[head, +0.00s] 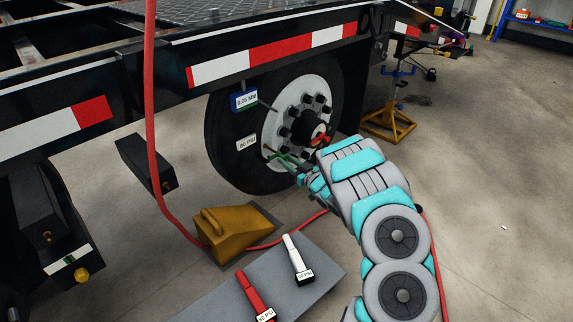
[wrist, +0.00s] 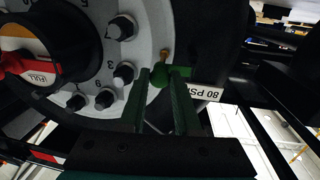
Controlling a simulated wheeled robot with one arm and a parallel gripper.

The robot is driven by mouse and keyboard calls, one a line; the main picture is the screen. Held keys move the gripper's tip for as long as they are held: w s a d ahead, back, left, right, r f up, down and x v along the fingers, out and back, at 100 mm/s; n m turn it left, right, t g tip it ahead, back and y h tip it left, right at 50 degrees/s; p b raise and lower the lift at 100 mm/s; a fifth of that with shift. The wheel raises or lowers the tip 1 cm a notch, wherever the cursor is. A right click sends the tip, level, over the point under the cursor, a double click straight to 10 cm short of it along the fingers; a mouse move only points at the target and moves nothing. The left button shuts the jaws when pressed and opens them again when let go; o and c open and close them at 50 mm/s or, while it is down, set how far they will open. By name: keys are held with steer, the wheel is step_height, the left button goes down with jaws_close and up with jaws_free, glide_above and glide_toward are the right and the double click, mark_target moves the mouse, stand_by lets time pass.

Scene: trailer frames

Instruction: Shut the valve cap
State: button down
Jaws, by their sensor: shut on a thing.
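The wheel (head: 290,125) stands upright under the trailer, with its pale rim facing me. In the wrist view, a brass valve stem (wrist: 164,55) sticks out by the rim (wrist: 150,45). A small green valve cap (wrist: 160,78) sits just below the stem, between my fingertips. My gripper (wrist: 162,76) is shut on this cap, with one dark green finger on each side. Whether the cap is seated on the stem or hinged beside it is unclear. In the head view, my gripper (head: 276,155) is at the lower left of the rim, and the cap is too small to make out.
Lug nuts (wrist: 122,27) and a hub with a red part (wrist: 30,67) are close left of my fingers. An 80 PSI tag (wrist: 205,92) lies right of them. A yellow chock (head: 232,228), a red hose (head: 150,130) and a grey mat with gauges (head: 215,300) are nearby.

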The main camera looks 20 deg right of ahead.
steer(key=shift+w+d+r+n+g+y, duration=0.1)
steer(key=shift+w+n+g+y, duration=0.25)
steer(key=shift+n+y, duration=0.4)
steer(key=c, duration=0.6)
jaws_free()
steer(key=shift+s, duration=0.1)
steer(key=shift+s+d, duration=0.25)
steer(key=shift+s, duration=0.2)
steer(key=v, duration=0.6)
steer(key=shift+s, duration=0.35)
steer(key=shift+d, duration=0.15)
